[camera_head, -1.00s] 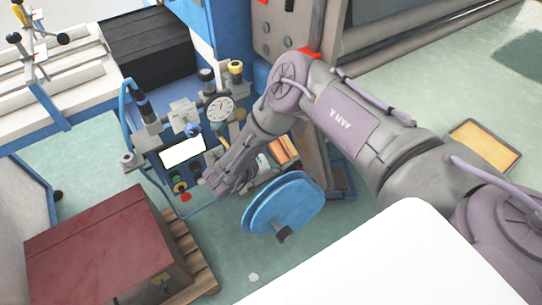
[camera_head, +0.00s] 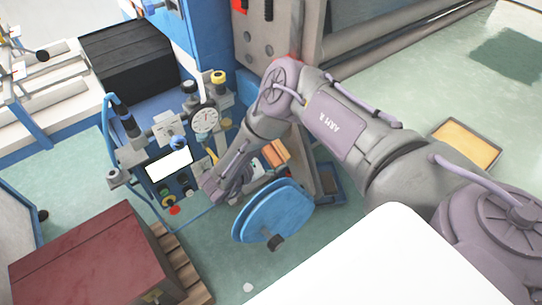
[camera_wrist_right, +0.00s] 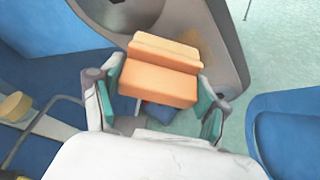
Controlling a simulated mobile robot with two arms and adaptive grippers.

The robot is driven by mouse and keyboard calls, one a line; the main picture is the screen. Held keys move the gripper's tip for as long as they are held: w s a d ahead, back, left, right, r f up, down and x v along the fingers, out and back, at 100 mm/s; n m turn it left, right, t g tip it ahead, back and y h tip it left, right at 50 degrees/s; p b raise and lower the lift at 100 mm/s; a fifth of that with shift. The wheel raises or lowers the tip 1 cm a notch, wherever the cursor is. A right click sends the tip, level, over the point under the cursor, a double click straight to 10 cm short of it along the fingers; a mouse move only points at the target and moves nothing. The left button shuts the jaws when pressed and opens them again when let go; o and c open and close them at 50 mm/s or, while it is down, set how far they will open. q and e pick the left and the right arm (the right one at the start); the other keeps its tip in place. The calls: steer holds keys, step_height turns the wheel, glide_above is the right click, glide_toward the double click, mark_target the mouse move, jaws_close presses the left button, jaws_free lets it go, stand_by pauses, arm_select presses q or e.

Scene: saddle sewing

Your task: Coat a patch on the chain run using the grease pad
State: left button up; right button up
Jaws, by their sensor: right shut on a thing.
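An orange block, which looks like the grease pad (camera_wrist_right: 158,82), sits between the teal-lined fingers of my right gripper (camera_wrist_right: 157,108) in the right wrist view. My right gripper is shut on it. Its far part is a paler orange step, close to a grey curved machine housing (camera_wrist_right: 205,38); I cannot tell whether they touch. In the head view the pad (camera_head: 275,153) shows beside the machine's upright, with my right gripper (camera_head: 262,165) to its left, partly hidden by my wrist. I cannot make out the chain run. My left gripper is not in view.
A blue rounded cover (camera_head: 273,212) stands just below the pad. A control box with a gauge (camera_head: 204,119) and knobs is to the left. A dark red crate (camera_head: 88,258) on a pallet is at lower left, and a yellow tray (camera_head: 467,145) lies on the floor at right.

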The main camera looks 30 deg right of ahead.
steer(key=shift+w+d, duration=0.1)
steer(key=shift+d, duration=0.9)
steer(key=shift+f, duration=0.1)
steer(key=shift+s+f+b, duration=0.25)
steer(key=shift+s+f, duration=0.3)
steer(key=shift+f, duration=0.2)
steer(key=shift+s+f+b, duration=0.2)
steer(key=shift+s+f, duration=0.3)
steer(key=shift+f, duration=0.25)
steer(key=shift+s+d+f+b, duration=0.1)
steer(key=shift+s+f+b, duration=0.15)
steer(key=shift+f, duration=0.25)
steer(key=shift+s+f+b, duration=0.1)
steer(key=shift+s+f, duration=0.3)
steer(key=shift+f, duration=0.15)
steer(key=shift+s+d+f+b, duration=0.1)
steer(key=shift+s+f+b, duration=0.15)
steer(key=shift+f, duration=0.25)
steer(key=shift+r, duration=0.1)
